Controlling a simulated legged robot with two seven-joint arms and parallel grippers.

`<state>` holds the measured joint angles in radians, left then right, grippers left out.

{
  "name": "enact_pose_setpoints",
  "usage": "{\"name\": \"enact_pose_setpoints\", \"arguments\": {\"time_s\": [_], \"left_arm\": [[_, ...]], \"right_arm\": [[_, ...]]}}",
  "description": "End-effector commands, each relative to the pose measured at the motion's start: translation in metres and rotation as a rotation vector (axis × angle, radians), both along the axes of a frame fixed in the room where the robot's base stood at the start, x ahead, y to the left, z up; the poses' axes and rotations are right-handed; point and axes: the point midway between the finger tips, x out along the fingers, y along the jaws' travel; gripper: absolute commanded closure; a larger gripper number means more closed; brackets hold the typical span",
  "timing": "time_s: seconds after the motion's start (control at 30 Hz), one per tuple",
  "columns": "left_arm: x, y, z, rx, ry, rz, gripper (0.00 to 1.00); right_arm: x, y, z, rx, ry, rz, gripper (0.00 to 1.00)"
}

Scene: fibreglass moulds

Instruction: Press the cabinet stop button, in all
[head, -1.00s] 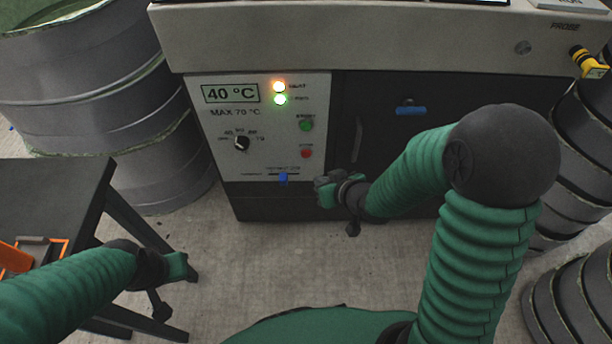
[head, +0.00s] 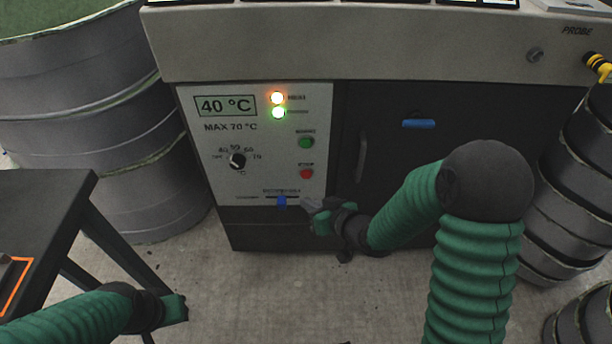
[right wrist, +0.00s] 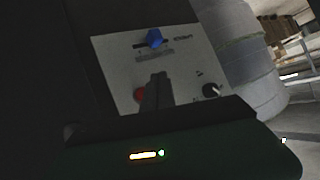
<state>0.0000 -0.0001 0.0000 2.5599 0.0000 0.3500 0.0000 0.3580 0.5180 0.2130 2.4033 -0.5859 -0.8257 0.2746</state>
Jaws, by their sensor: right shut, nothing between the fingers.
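The cabinet's white control panel (head: 265,150) faces me. Its round red stop button (head: 306,174) sits at the lower right, below a green button (head: 306,142). My right gripper (head: 309,203) is shut and empty, just below the red button and right of the blue slider (head: 282,201). In the right wrist view the panel appears upside down; the shut fingers (right wrist: 158,92) overlap the right side of the red button (right wrist: 139,95). Contact cannot be told. My left gripper (head: 180,307) is low at the left, away from the cabinet; its jaws are unclear.
An orange lamp (head: 277,97) and a green lamp (head: 278,113) are lit on the panel. A dial (head: 237,160) sits left of the buttons. A dark table (head: 45,200) and grey drum (head: 85,90) stand at left. Stacked dark rings (head: 575,190) stand at right.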

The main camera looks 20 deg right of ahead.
Motion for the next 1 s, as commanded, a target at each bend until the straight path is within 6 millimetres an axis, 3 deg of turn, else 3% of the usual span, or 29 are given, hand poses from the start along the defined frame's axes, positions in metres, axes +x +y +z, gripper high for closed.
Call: {"name": "enact_pose_setpoints", "arguments": {"time_s": [0.4, 1.0], "left_arm": [[0.0, 0.0, 0.01, 0.0, 0.0, 0.0, 1.0], [0.0, 0.0, 0.01, 0.0, 0.0, 0.0, 1.0]], "right_arm": [[0.052, -0.015, 0.001, 0.0, 0.0, 0.0, 1.0], [0.058, -0.017, 0.0, 0.0, 0.0, 0.0, 1.0]]}}
